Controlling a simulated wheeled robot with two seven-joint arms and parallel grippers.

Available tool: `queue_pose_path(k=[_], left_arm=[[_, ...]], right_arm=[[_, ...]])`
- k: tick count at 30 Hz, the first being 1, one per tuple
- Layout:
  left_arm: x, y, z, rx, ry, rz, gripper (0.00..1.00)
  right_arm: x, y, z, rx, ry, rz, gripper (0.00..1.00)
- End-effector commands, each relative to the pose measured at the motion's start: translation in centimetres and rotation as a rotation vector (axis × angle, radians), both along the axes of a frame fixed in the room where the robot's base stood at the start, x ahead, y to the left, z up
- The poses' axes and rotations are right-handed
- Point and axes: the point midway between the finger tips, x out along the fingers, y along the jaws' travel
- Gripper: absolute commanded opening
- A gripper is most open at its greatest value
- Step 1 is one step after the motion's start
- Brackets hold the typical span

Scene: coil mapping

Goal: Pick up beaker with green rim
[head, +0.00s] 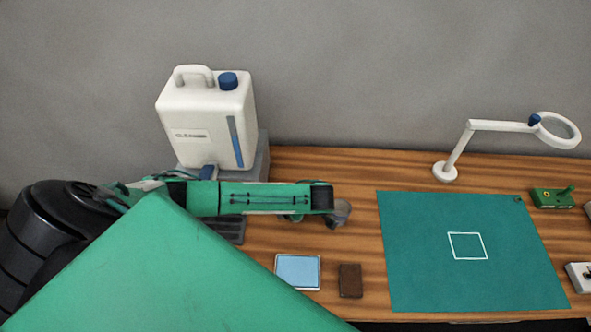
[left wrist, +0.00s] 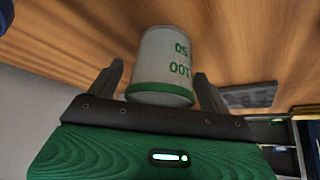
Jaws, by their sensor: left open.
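The beaker with green rim (left wrist: 163,62) is pale with green markings and stands out in the left wrist view. Its green rim faces my palm, and its body lies between the two dark fingers of my left gripper (left wrist: 160,78). Gaps show on both sides, so the fingers are open and apart from it. In the head view my left gripper (head: 332,206) reaches right over the wooden table. A small grey rounded shape at its tip is probably the beaker, but is too small to be sure. My right gripper is not in view.
A white cleaner jug (head: 207,122) stands behind my left arm. A light-blue pad (head: 298,271) and a brown block (head: 350,281) lie in front of the gripper. A green mat (head: 425,270) is clear at right, with a magnifier lamp (head: 457,150) behind it.

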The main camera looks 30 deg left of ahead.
Motion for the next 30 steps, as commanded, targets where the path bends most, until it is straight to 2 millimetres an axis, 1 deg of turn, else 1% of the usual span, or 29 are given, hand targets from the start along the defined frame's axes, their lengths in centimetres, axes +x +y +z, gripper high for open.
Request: queue_pose_path(k=[1,7,8,17,22,26,29,30], left_arm=[[0.0,0.0,0.0,0.000,0.000,0.000,0.75],[0.0,0.0,0.0,0.000,0.000,0.000,0.36],[0.0,0.0,0.0,0.000,0.000,0.000,0.34],[0.0,0.0,0.2,0.000,0.000,0.000,0.34],[0.0,0.0,1.1,-0.001,-0.001,0.000,0.34],[0.0,0.0,2.9,-0.001,-0.002,0.000,0.34],[0.0,-0.1,5.3,-0.003,-0.004,0.000,0.34],[0.1,-0.1,6.5,-0.003,-0.006,0.001,0.34]], right_arm=[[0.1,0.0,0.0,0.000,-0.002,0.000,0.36],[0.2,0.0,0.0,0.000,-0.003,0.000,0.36],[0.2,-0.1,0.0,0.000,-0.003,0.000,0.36],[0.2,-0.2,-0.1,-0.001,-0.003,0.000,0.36],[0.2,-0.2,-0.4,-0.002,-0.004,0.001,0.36],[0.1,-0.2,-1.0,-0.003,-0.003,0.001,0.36],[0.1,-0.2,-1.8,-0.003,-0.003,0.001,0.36],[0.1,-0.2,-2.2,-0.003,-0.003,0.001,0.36]])
